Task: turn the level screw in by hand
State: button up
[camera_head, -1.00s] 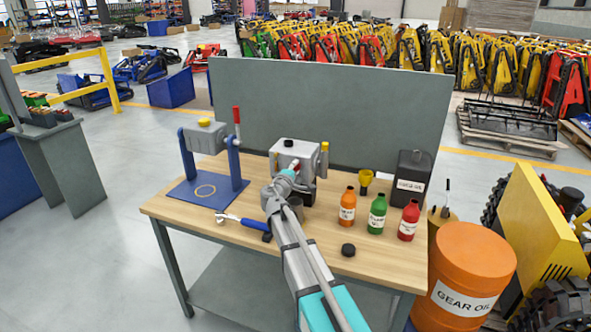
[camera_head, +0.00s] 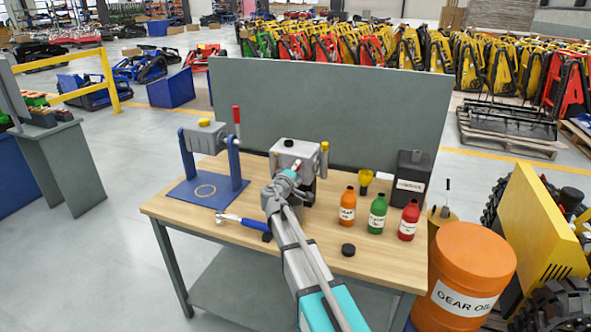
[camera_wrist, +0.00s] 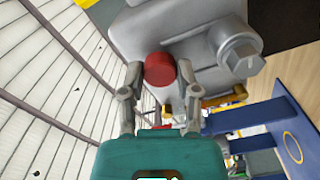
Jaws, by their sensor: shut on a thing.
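The level screw (camera_wrist: 159,66) has a round red head and shows in the wrist view against the side of the grey gearbox housing (camera_wrist: 190,22). My gripper (camera_wrist: 160,76) has one finger on each side of the red head and is shut on it. In the head view, the gearbox housing (camera_head: 305,151) stands on the workbench, and my gripper (camera_head: 292,168) reaches its near face. My wrist and arm hide much of that face there. How deep the screw sits cannot be told.
A blue stand (camera_head: 207,190) is left of the gearbox, with a blue-handled ratchet (camera_head: 243,221) in front.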

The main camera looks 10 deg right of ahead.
jog(key=m, duration=0.6)
jog(key=shift+m, duration=0.4)
jog(key=o, duration=0.9)
jog(key=n, duration=0.7)
jog(key=shift+n, duration=1.4)
